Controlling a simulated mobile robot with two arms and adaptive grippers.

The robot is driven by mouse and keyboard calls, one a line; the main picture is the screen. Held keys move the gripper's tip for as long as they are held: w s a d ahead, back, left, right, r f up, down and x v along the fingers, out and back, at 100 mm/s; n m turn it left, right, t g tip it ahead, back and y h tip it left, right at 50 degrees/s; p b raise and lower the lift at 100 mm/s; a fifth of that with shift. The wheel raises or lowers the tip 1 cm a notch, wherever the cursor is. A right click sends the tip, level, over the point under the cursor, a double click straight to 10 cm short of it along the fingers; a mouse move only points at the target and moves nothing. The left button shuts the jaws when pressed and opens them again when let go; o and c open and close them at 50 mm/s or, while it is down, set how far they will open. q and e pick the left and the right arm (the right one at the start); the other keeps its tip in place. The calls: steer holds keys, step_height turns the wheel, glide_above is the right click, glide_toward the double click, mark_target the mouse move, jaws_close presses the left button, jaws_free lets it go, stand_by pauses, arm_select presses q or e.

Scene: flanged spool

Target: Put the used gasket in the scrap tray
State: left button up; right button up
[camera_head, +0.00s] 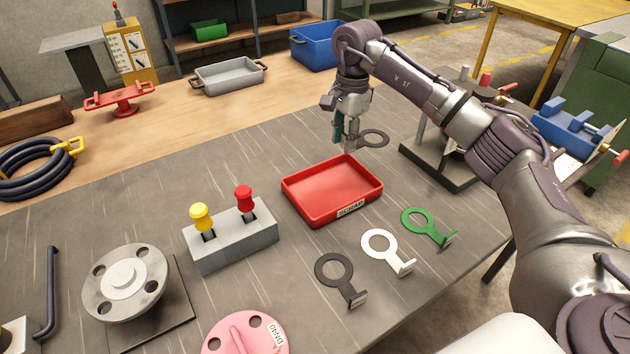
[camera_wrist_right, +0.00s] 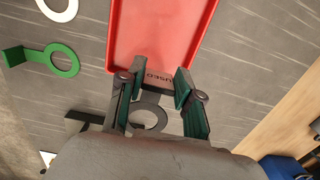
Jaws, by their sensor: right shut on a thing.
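The used gasket is a dark grey ring (camera_head: 385,138) with a tab, on the far side of the scrap tray in the head view. In the right wrist view its ring (camera_wrist_right: 164,117) shows between the fingers, with the word "USED" near the fingertips. My right gripper (camera_head: 349,146) points down and is shut on the gasket; it also shows in the right wrist view (camera_wrist_right: 158,92). I cannot tell whether the gasket is clear of the table. The red scrap tray (camera_head: 328,186), labelled SCRAP, is empty; it also shows in the right wrist view (camera_wrist_right: 160,32). My left gripper is out of view.
Black (camera_head: 321,268), white (camera_head: 367,243) and green (camera_head: 408,221) ring pieces with tabs lie in front of the tray. A grey block with yellow and red knobs (camera_head: 233,236) stands left of it. A dark-based stand (camera_head: 436,170) is right of my gripper.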

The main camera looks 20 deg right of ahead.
steer(key=p, duration=0.2)
glide_toward(309, 202)
steer(key=d, duration=0.3)
steer(key=a, duration=0.1)
steer(key=a+f, duration=0.1)
steer(key=shift+w+a+f, duration=0.15)
steer(key=shift+a+f, duration=0.45)
steer(key=shift+a, duration=0.1)
steer(key=shift+f, duration=0.35)
step_height(309, 202, down, 2)
steer(key=shift+f+p, duration=0.2)
steer(key=shift+p, duration=0.4)
steer(key=shift+f, duration=0.45)
steer(key=o, duration=0.5)
steer(key=shift+f, duration=0.1)
steer(key=shift+c, duration=0.2)
steer(key=o, duration=0.4)
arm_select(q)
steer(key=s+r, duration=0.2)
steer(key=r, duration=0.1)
arm_select(e)
steer(key=shift+o, duration=0.2)
